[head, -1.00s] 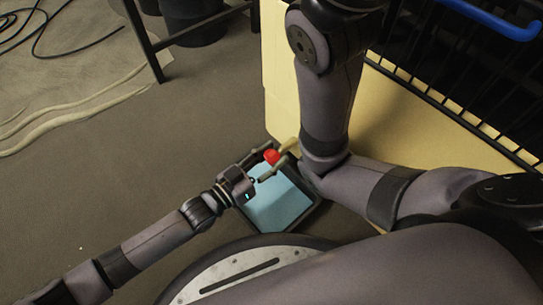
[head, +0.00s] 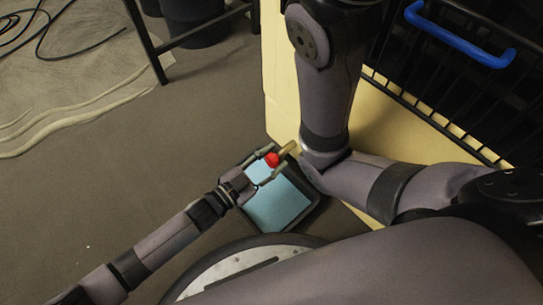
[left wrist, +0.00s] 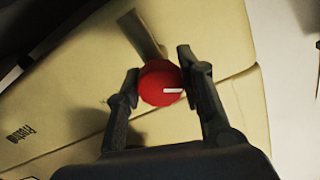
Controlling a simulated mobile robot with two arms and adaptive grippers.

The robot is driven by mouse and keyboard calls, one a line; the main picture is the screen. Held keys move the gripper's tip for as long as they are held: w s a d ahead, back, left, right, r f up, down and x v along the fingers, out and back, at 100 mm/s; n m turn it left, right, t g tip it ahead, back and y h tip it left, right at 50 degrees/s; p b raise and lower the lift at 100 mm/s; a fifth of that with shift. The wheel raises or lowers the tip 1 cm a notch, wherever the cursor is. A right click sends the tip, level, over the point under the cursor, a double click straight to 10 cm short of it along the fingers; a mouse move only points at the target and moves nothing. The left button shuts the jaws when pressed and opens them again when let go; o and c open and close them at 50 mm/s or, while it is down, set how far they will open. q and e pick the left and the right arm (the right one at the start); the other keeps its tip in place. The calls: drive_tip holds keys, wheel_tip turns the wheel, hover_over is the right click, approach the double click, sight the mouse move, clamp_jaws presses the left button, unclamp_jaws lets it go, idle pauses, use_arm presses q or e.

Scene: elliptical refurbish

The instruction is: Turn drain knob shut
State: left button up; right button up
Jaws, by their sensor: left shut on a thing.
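The red drain knob (head: 272,159) sits by a short brass-coloured spout (head: 287,148) at the lower edge of a yellow cabinet (head: 281,112). My left gripper (head: 274,162) has its fingers on both sides of the knob and is shut on it. In the left wrist view, the round red knob (left wrist: 159,82) sits between the two dark fingertips (left wrist: 160,80). A white mark on the knob's face points right in that view. My right arm crosses the head view, but its gripper is out of frame.
A dark-rimmed tray with a light blue inside (head: 278,206) lies on the floor below the knob. A black wire basket with a blue handle (head: 459,36) stands at the upper right. A black-legged stand (head: 147,42) is at the upper left.

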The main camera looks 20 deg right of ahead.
use_arm(q)
drive_tip(key=shift+m, duration=0.6)
drive_tip(key=o, duration=1.2)
drive_tip(key=v, duration=1.2)
drive_tip(key=shift+p, duration=0.3)
